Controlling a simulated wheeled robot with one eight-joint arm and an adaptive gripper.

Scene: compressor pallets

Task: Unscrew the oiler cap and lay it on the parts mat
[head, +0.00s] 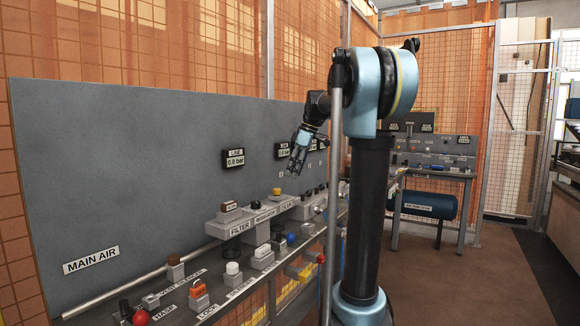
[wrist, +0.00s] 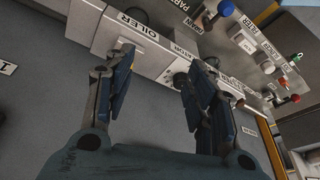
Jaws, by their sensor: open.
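My gripper (head: 295,162) hangs above the air-line bench in the head view, fingers pointing down. In the wrist view my gripper (wrist: 158,70) is open, with nothing held between its fingers. The OILER label (wrist: 139,27) shows beyond the left finger. A label starting "PAR" is cut off at the wrist view's top edge. I cannot make out the parts mat.
A yellow-topped knob (head: 277,191) and a brown-topped filter part (head: 229,206) stand along the raised ledge. Blue, white, orange and red fittings line the lower shelf. The grey back panel (head: 130,170) rises close behind. Open floor (head: 440,275) lies at right.

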